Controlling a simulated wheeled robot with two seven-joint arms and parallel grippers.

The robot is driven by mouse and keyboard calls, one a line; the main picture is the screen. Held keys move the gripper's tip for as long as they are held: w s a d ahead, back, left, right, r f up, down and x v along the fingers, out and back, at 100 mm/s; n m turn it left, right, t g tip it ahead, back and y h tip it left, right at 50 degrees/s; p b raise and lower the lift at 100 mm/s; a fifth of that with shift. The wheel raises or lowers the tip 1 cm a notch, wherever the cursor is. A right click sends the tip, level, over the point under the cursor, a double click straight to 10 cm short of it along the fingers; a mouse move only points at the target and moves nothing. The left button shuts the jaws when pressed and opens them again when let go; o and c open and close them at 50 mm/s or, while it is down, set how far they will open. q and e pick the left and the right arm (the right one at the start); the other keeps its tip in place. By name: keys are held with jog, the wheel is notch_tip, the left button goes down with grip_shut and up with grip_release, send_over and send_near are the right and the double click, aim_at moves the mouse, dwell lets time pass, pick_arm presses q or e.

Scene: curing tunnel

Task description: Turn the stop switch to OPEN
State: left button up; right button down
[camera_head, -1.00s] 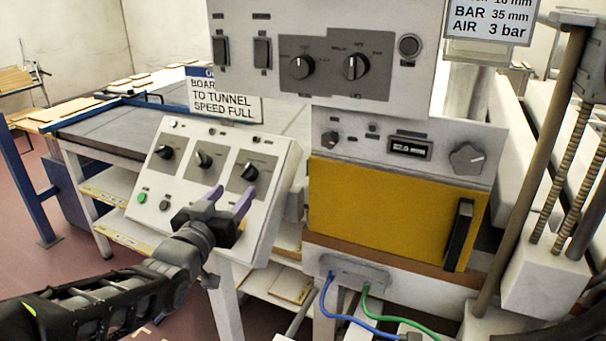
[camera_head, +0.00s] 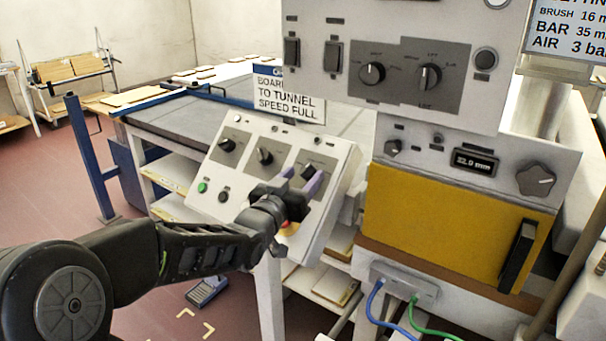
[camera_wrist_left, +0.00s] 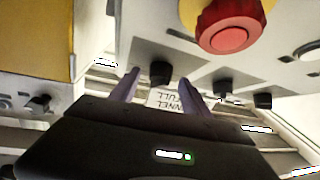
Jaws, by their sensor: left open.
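A white sloping control panel (camera_head: 225,178) carries a row of three black rotary switches on grey plates. The right switch (camera_head: 309,169) is partly hidden by my left gripper (camera_head: 298,178); the middle switch (camera_head: 265,156) and left switch (camera_head: 227,145) are clear. Their lettering is too small to read, so I cannot tell which is the stop switch. My left gripper is open, its purple fingers pointing at the right switch. In the left wrist view a black knob (camera_wrist_left: 161,72) shows between the fingertips (camera_wrist_left: 158,82); contact cannot be told. My right gripper is out of view.
A red stop button (camera_wrist_left: 226,27) on yellow is close beside the left gripper. Green (camera_head: 202,187) and black (camera_head: 223,196) buttons sit lower left on the panel. A cabinet with a yellow door (camera_head: 445,230) stands to the right.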

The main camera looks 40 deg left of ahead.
pick_arm(q)
jog(key=shift+w, duration=0.35)
jog(key=shift+c, duration=0.4)
grip_shut()
